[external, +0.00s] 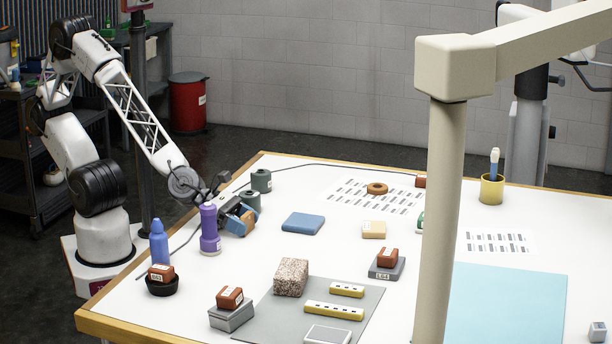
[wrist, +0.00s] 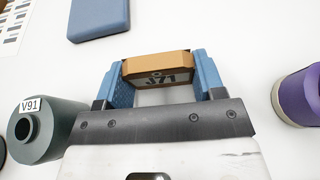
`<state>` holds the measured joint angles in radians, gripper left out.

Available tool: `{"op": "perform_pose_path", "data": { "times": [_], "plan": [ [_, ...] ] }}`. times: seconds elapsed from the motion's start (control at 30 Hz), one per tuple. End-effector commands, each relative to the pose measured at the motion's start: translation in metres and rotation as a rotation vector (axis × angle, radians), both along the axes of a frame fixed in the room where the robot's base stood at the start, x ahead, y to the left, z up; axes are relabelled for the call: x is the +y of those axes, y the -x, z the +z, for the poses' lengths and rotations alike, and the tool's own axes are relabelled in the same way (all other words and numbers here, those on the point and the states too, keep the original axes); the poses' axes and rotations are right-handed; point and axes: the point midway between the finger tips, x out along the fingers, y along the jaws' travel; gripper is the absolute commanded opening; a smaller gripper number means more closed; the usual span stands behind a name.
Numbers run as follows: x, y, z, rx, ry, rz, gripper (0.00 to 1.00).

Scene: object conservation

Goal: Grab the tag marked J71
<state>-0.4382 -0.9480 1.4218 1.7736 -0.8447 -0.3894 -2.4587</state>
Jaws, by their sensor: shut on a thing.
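My gripper (external: 236,215) is low over the left part of the white table, just right of the purple bottle (external: 209,229). In the wrist view its blue fingers (wrist: 158,77) stand on either side of an orange-brown tag (wrist: 156,65) and are shut on it. The tag's dark face carries a marking that looks like J71. In the external view the tag (external: 241,222) is partly hidden by the fingers. I cannot tell whether it touches the table.
Green-grey cylinders (external: 261,181) stand just behind my gripper; one shows V91 in the wrist view (wrist: 36,132). A blue block (external: 303,223) lies to the right. Other red-brown tags sit on a black bowl (external: 162,287), a grey box (external: 232,317) and a grey block (external: 387,269).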

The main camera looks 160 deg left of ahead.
Motion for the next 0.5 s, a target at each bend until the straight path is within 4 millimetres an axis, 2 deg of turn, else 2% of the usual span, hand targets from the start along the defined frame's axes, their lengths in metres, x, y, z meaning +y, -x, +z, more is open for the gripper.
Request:
{"op": "perform_pose_path", "data": {
  "times": [0.27, 0.5],
  "plan": [
    [0.0, 0.0, 0.006, 0.001, -0.001, 0.0, 0.41],
    [0.0, 0.0, 0.025, -0.001, -0.001, 0.0, 0.41]
  ]
}}
